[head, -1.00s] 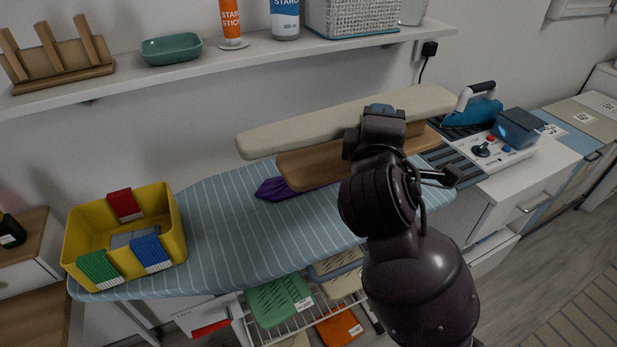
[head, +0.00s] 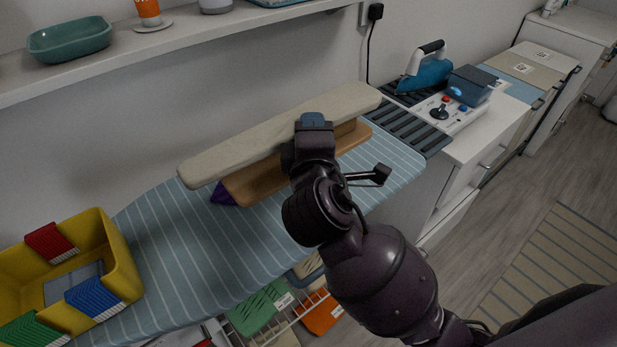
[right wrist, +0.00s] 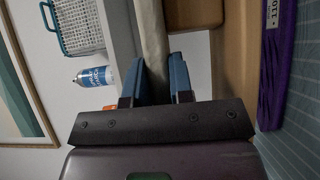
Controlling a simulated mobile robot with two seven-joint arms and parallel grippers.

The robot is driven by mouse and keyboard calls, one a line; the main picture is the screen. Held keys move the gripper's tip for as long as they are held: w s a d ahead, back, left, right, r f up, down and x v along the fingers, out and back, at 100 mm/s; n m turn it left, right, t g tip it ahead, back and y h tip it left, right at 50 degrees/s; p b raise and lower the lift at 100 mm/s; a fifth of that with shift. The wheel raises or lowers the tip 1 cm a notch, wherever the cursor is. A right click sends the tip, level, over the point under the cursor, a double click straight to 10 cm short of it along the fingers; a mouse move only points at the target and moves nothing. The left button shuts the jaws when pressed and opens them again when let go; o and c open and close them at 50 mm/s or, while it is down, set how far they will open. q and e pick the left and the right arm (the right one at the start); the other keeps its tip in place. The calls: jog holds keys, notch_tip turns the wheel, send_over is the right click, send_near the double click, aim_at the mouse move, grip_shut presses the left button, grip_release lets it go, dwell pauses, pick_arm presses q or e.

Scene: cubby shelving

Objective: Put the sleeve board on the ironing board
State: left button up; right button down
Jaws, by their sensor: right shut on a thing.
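The sleeve board has a beige padded top (head: 240,143) and a brown wooden base (head: 256,180). It lies lengthwise over the blue striped ironing board (head: 190,250), and I cannot tell whether its base touches the cover. My right gripper (head: 312,122) is shut on the padded top. In the right wrist view its blue fingers (right wrist: 158,80) straddle the beige edge, with the wooden base (right wrist: 235,50) beside them. A purple item (head: 222,195) is mostly hidden under the base; it also shows in the right wrist view (right wrist: 277,60). My left gripper is not in view.
A yellow bin (head: 122,262) with coloured bundles stands at the ironing board's left end. A blue iron (head: 428,72) and a control box (head: 470,85) stand beyond the right end. A wall shelf (head: 190,35) runs behind. The striped cover in front of the sleeve board is clear.

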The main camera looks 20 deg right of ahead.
notch_tip(320, 180, down, 5)
jog(key=shift+f+b, duration=0.1)
jog(key=shift+b, duration=0.55)
notch_tip(320, 180, down, 5)
jog(key=shift+f+b, duration=0.1)
jog(key=shift+b, duration=0.7)
jog(key=shift+f, duration=0.2)
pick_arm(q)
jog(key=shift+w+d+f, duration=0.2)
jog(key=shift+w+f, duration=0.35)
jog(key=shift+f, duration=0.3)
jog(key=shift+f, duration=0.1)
pick_arm(e)
jog(key=shift+f, duration=0.1)
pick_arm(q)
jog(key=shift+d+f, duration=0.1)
pick_arm(e)
jog(key=c, duration=1)
grip_release()
jog(key=shift+f, duration=0.1)
